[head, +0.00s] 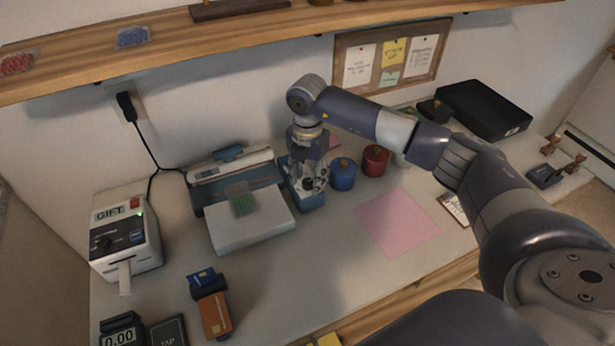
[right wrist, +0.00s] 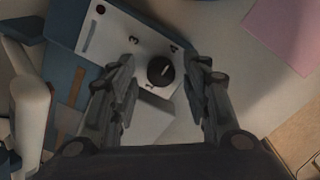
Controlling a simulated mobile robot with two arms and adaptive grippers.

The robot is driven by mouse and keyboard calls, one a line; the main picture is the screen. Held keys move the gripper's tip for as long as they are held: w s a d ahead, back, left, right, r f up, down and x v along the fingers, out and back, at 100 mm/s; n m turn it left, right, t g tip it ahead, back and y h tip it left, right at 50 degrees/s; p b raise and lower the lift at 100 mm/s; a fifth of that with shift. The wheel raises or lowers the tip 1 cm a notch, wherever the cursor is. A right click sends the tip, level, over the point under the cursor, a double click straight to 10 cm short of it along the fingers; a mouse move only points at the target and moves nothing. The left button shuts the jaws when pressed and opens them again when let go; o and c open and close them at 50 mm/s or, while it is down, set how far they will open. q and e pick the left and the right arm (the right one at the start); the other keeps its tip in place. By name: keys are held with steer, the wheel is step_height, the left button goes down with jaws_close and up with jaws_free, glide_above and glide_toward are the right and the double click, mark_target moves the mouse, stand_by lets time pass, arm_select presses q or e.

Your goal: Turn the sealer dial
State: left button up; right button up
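The sealer (head: 250,228) stands on the counter, with a white body, a blue base and a raised white arm (head: 232,170) at its back. Its dial (right wrist: 160,70) is a small black knob with a pale pointer mark, on a white panel (right wrist: 118,35) printed with numbers. The mark appears to point up and right, roughly toward the 4. My right gripper (right wrist: 166,62) is open, its fingers on either side of the dial with gaps visible. In the head view my right gripper (head: 308,186) points down over the panel and hides the dial. My left gripper is not in view.
A blue tin (head: 343,175) and a red tin (head: 376,160) stand close right of my gripper. A label printer (head: 125,240) stands at left, card holders (head: 212,305) in front. A wooden shelf (head: 170,45) runs above.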

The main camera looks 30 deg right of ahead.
mark_target(308, 182)
steer(key=shift+r, duration=0.1)
step_height(308, 182, up, 12)
stand_by(0.5)
steer(key=shift+s+f, duration=0.15)
steer(key=shift+f, duration=0.05)
stand_by(0.3)
